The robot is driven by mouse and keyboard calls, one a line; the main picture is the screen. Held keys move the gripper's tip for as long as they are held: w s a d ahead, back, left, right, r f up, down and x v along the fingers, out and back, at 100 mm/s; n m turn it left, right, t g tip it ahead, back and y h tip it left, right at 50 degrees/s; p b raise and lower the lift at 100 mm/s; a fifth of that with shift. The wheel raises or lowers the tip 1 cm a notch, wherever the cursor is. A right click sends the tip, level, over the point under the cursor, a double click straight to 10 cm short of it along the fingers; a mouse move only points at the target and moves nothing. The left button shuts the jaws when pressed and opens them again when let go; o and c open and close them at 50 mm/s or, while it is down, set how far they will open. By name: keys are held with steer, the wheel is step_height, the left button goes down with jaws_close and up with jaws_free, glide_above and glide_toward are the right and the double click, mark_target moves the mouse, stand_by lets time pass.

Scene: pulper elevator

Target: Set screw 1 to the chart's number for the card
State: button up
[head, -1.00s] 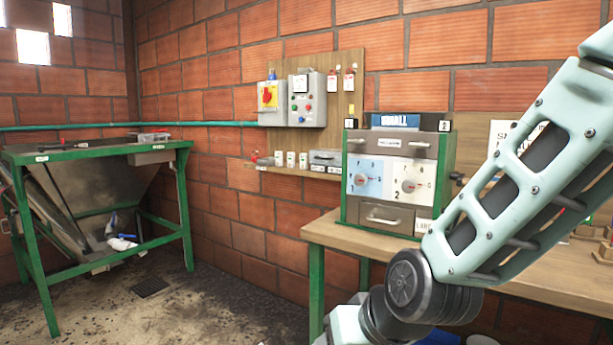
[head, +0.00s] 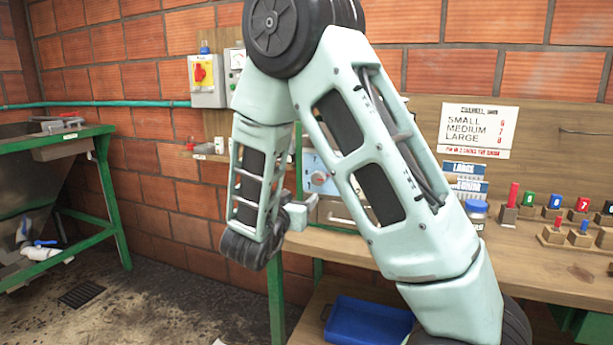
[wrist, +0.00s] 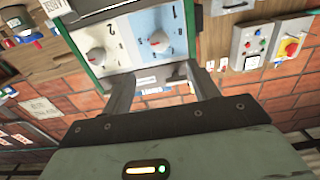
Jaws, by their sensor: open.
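The feeder box shows upside down in the wrist view, with a red-pointer dial on a blue panel (wrist: 158,40) and another dial on a white panel (wrist: 96,56). In the head view my arm hides most of the box; part of the blue panel's dial (head: 318,179) shows. My gripper (wrist: 157,72) is open and empty, its fingers apart in front of the box's upper part. The chart (head: 477,130) on the back board lists SMALL, MEDIUM and LARGE with red numbers too blurred to read surely.
A blue tray (head: 366,322) lies below. A control box (head: 207,80) hangs at left; a green-framed hopper table (head: 60,140) stands further left.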

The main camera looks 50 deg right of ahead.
mark_target(317, 179)
steer(key=p+x, duration=0.2)
steer(key=x, duration=1.3)
steer(key=shift+w+d, duration=0.1)
steer(key=shift+d, duration=0.25)
steer(key=c, duration=1)
